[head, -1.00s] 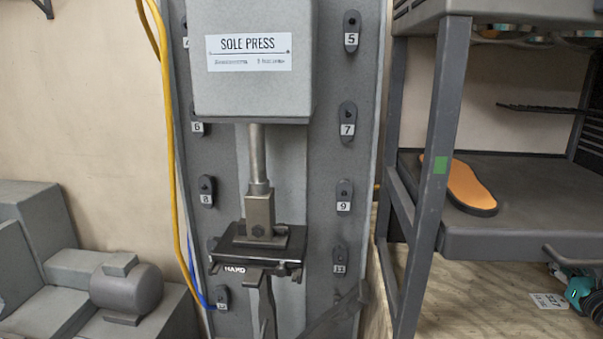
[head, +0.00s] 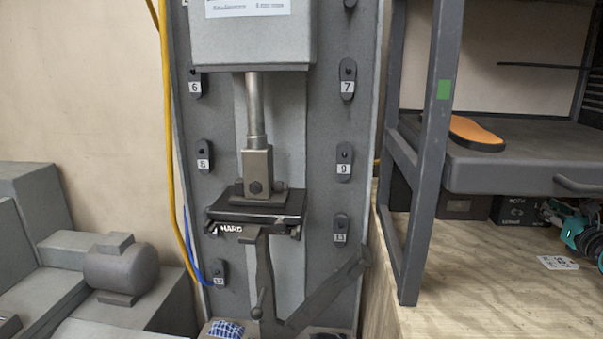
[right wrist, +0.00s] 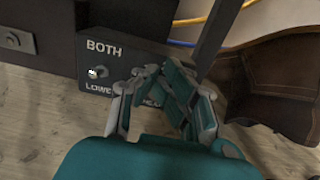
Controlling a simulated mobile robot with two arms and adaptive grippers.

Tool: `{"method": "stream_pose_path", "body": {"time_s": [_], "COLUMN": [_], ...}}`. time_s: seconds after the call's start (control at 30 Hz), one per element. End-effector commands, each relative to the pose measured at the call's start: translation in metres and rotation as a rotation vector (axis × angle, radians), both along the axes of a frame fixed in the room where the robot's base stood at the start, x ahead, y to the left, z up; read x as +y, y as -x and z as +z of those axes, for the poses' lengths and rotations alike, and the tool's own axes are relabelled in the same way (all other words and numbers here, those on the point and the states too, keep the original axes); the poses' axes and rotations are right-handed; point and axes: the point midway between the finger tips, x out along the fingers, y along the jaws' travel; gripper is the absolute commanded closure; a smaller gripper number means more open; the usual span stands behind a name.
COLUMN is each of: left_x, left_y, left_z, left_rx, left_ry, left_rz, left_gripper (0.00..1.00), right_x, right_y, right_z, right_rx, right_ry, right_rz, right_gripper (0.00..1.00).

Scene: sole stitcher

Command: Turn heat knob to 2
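No dial that I can read as a heat knob with numbers shows clearly. In the head view a dark box (head: 515,210) with white lettering stands under the shelf. The right wrist view shows a dark box (right wrist: 125,62) reading "BOTH" and "LOWE...", with a small switch or knob (right wrist: 98,72) between the words. My left gripper is not in view.
The sole press (head: 258,190) with numbered hooks stands left of the metal rack. An orange sole (head: 475,131) lies on the rack's shelf (head: 520,165). A white card (head: 558,262) lies on the wooden surface (head: 480,285), clear at front. Brown leather (right wrist: 280,85) is right of my gripper.

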Motion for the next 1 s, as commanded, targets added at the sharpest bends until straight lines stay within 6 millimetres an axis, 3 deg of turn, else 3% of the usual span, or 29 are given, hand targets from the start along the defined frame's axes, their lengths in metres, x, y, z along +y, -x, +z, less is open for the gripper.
{"method": "stream_pose_path", "body": {"time_s": [0.17, 0.63, 1.0], "left_x": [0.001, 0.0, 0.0], "left_y": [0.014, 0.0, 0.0], "left_z": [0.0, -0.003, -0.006], "left_rx": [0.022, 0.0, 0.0], "left_ry": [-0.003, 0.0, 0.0], "left_rz": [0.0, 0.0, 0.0], "left_gripper": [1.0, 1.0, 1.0], "right_x": [0.003, 0.003, 0.0], "right_y": [-0.001, -0.001, -0.001], "right_z": [0.003, -0.001, -0.003], "right_rx": [-0.006, -0.004, -0.001], "right_ry": [-0.002, -0.003, -0.002], "right_rz": [0.005, 0.006, 0.004], "right_gripper": [1.0, 1.0, 1.0]}}
